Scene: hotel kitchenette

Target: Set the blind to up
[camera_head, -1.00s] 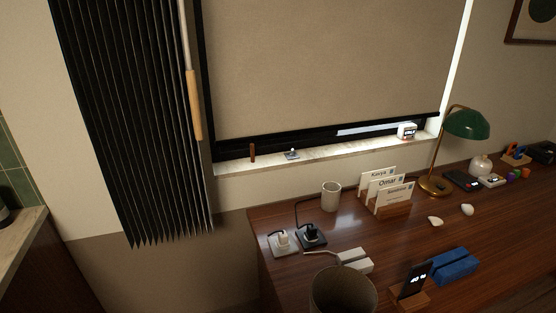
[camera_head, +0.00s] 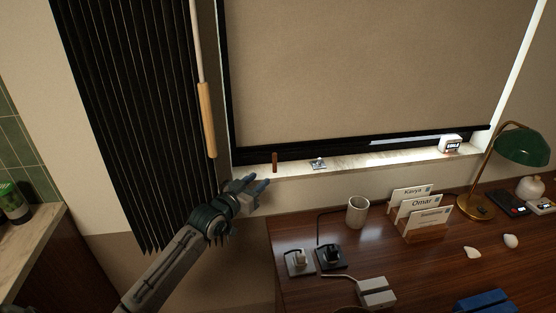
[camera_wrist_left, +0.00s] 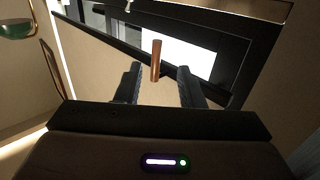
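The beige roller blind (camera_head: 365,65) hangs low over the window, its dark lower edge near the sill, with a narrow bright gap at the right. A small brown wooden peg (camera_head: 275,162) shows at the sill's left end; I cannot tell whether it stands or hangs. My left gripper (camera_head: 254,183) is below and left of the peg. In the left wrist view, the open fingers of my left gripper (camera_wrist_left: 161,84) have the peg (camera_wrist_left: 156,61) ahead between them, apparently not touching. A wand with a pale wooden handle (camera_head: 206,120) hangs beside the blind. My right gripper is out of view.
A black pleated curtain (camera_head: 135,110) hangs left of the window. A small white clock (camera_head: 450,144) stands on the sill (camera_head: 350,165). The desk below holds a cup (camera_head: 357,212), a card holder (camera_head: 427,235), chargers and a green lamp (camera_head: 522,147).

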